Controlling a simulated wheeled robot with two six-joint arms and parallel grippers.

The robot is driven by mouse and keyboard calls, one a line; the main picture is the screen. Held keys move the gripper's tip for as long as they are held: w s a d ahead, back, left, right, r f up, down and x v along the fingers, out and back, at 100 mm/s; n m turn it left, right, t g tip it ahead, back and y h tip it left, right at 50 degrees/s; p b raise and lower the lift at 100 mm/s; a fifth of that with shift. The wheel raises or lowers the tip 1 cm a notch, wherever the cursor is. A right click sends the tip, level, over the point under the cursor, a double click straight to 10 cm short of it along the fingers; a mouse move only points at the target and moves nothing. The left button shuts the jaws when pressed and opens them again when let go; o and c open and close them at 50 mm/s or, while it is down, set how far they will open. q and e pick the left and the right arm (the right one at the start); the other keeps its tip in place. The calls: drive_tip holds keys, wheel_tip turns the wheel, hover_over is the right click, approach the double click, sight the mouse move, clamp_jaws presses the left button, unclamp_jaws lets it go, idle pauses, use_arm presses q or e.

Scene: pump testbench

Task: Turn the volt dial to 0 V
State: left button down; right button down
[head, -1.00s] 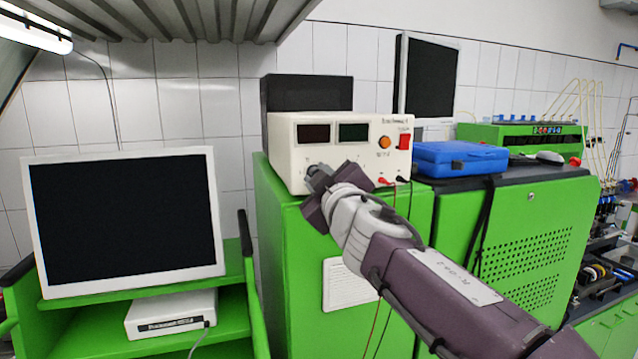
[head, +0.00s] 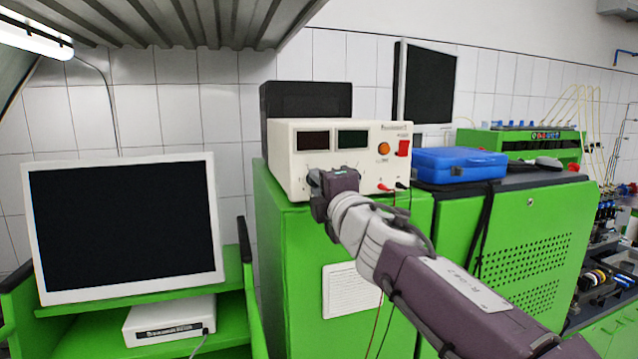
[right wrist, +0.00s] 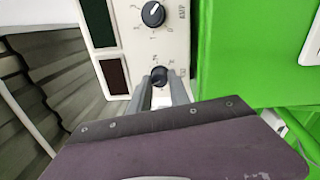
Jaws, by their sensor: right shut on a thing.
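The white power supply (head: 284,160) stands on the green cabinet, with two dark displays, an orange knob and a red switch on its front. My right gripper (head: 314,180) is at the lower left of its front panel, where the gripper hides the dials in the head view. In the right wrist view, my right gripper's two fingers (right wrist: 161,84) are shut on a black dial (right wrist: 160,76). Its label is too small to read. A second black dial (right wrist: 153,14) with a white pointer line sits apart from the fingers. My left gripper is not in view.
Red and black leads (head: 393,188) plug into the supply's lower right and hang down the green cabinet (head: 300,290). A blue case (head: 458,164) lies to the right. A large monitor (head: 125,225) stands at the left. A dark box (head: 306,98) is behind the supply.

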drive_tip(key=n+p, duration=0.2)
drive_tip(key=n, duration=0.5)
drive_tip(key=n+g+p, duration=0.1)
drive_tip(key=n, duration=0.6)
drive_tip(key=n+p, duration=0.2)
drive_tip(key=n, duration=0.6)
drive_tip(key=shift+d+r+p, duration=0.15)
drive_tip(key=shift+r+p, duration=0.1)
drive_tip(key=shift+p, duration=0.1)
drive_tip(key=c, duration=1.3)
unclamp_jaws()
drive_tip(key=shift+o, duration=0.5)
drive_tip(key=shift+w+f, duration=0.1)
drive_tip(key=shift+g, duration=0.3)
